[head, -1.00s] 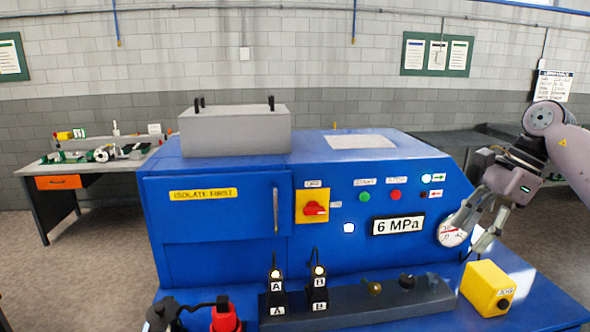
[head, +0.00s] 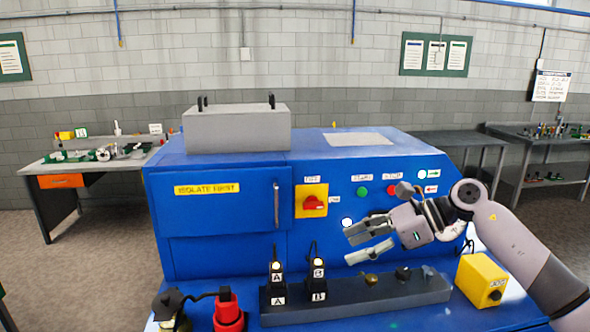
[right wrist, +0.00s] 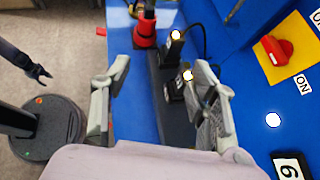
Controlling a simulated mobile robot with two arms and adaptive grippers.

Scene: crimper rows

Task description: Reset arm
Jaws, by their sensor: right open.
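My right gripper (head: 350,245) is open and empty in front of the blue machine's panel, its fingers pointing left. In the right wrist view its two fingers (right wrist: 160,72) are wide apart, with the blue bench top and the dark block below them. A small dark gripper (right wrist: 38,73) at the left of that view looks like my left one; it is too small to tell its jaws. The left gripper does not show in the head view. My right forearm comes in from the lower right.
The blue machine (head: 220,222) has a red rotary switch (head: 314,203) on a yellow plate. In front are a dark block (head: 345,308) with two lit plugs, a yellow button box (head: 482,281) and a red fitting (head: 228,314). A side table (head: 62,170) stands left.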

